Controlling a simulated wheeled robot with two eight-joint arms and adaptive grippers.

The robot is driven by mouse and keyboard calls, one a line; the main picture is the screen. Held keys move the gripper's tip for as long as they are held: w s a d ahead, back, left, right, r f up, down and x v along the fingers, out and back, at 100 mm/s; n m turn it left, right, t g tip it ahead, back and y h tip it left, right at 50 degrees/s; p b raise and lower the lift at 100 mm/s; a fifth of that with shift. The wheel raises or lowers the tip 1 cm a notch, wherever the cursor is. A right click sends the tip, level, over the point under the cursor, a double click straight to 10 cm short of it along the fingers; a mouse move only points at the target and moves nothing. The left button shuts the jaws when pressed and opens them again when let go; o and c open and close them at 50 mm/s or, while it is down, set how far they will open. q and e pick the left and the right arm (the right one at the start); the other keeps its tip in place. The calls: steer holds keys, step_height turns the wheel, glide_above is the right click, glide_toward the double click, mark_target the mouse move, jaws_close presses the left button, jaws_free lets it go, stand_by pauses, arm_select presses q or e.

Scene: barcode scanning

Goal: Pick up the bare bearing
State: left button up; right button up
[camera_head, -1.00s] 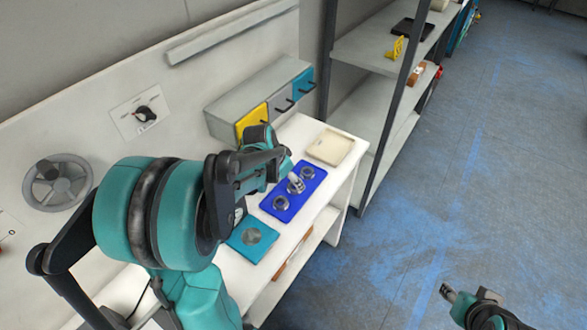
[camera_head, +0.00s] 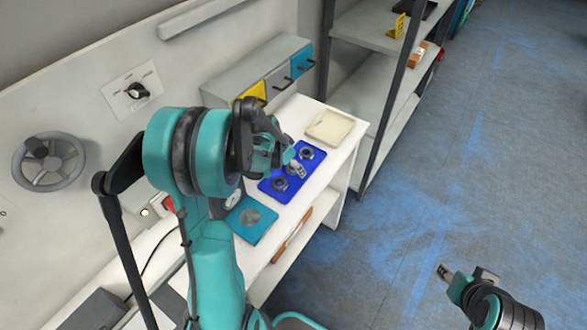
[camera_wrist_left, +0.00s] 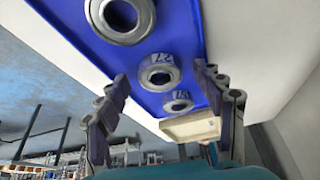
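Several metal ring bearings stand in a row on a blue tray (camera_head: 266,189) on the white bench. In the left wrist view, the bearing at the top (camera_wrist_left: 122,12) shows no marking. The middle bearing (camera_wrist_left: 157,74) and far bearing (camera_wrist_left: 178,102) carry white markings on their sides. The unmarked one appears as the nearest bearing (camera_head: 279,184) in the head view. My left gripper (camera_wrist_left: 162,80) is open and empty above the tray, its fingers either side of the middle bearing and not visibly touching it. My right gripper (camera_head: 444,271) hangs over the floor; its finger opening is too small to judge.
A beige tray (camera_head: 348,121) lies beyond the blue tray. Coloured drawers (camera_head: 278,78) stand behind, and a metal shelf (camera_head: 385,50) stands right of the bench. The floor at right is clear.

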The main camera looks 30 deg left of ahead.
arm_select(q)
steer(key=c, duration=1.2)
steer(key=shift+o, duration=0.2)
